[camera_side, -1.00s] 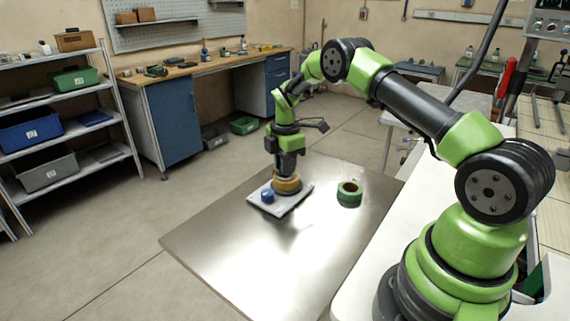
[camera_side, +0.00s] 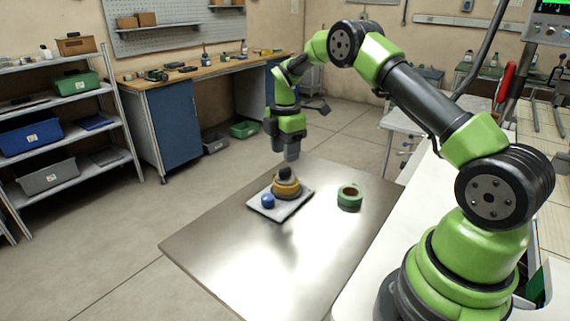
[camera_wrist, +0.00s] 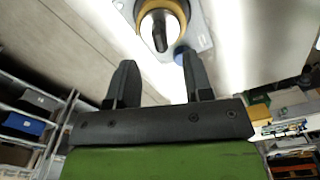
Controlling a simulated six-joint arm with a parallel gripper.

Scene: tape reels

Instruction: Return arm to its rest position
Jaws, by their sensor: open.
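My gripper (camera_side: 291,155) is open and empty, raised above the plate in the side view. In the wrist view its two fingers (camera_wrist: 158,84) stand apart with nothing between them. Below it, a yellow-orange tape reel (camera_side: 287,189) sits on a light square plate (camera_side: 295,205), with a dark post or knob (camera_side: 285,173) rising at its middle. The reel also shows at the top of the wrist view (camera_wrist: 144,10). A small blue object (camera_side: 268,201) stands beside the reel on the plate. A green tape reel (camera_side: 349,198) lies on the metal table to the right.
The metal table (camera_side: 235,245) is bare in front of the plate. A white bench (camera_side: 405,215) borders it on the right. Shelves with bins (camera_side: 60,130) and a workbench (camera_side: 190,70) stand farther back. The air around my gripper looks clear.

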